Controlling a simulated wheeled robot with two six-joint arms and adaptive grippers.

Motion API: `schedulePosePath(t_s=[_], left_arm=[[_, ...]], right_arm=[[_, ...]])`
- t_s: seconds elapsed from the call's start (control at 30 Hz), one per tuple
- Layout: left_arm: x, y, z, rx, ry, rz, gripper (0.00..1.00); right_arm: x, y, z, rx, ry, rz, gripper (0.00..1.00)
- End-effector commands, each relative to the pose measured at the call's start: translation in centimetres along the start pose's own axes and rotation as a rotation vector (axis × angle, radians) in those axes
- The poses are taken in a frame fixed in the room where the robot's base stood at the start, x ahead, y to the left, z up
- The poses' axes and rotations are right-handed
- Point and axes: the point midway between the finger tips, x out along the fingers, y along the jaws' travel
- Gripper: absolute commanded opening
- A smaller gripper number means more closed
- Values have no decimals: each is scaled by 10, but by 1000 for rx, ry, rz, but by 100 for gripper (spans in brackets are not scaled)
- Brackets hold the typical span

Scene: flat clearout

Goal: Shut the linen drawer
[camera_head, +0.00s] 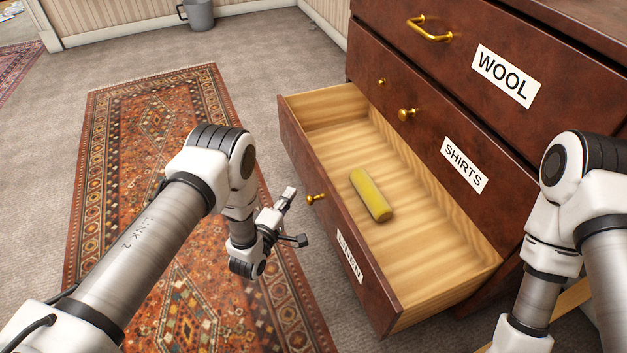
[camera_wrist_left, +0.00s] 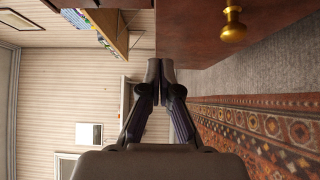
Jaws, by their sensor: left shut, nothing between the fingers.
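The linen drawer (camera_head: 352,262) is the lowest drawer of a dark red-brown chest and stands pulled out, its light wood inside showing. Its front carries a brass knob (camera_head: 316,198) and a partly readable label. A yellow roll-shaped object (camera_head: 371,195) lies inside on the drawer bottom. My left gripper (camera_head: 289,194) is shut and empty, just to the left of the drawer front near the knob. In the left wrist view the shut fingers (camera_wrist_left: 160,68) are close below the red-brown front, with the brass knob (camera_wrist_left: 233,22) at upper right. My right gripper is out of view.
Above are the shirts drawer (camera_head: 462,164) and the wool drawer (camera_head: 503,76), both shut. A patterned rug (camera_head: 150,110) covers the carpet in front of the chest. A grey bucket (camera_head: 198,14) stands by the far wall. The floor around the left gripper is clear.

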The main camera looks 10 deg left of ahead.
Motion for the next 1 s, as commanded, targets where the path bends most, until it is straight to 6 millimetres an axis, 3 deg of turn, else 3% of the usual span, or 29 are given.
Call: schedulePosePath(t_s=[0.03,0.23,0.4,1.0], left_arm=[[12,-5,0,1,-1,5,0],[55,-5,0,2,-1,2,0],[74,-4,22,2,-3,-1,0],[88,-3,30,3,-1,-2,0]], right_arm=[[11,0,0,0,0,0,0],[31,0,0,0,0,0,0],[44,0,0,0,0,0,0],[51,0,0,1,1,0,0]])
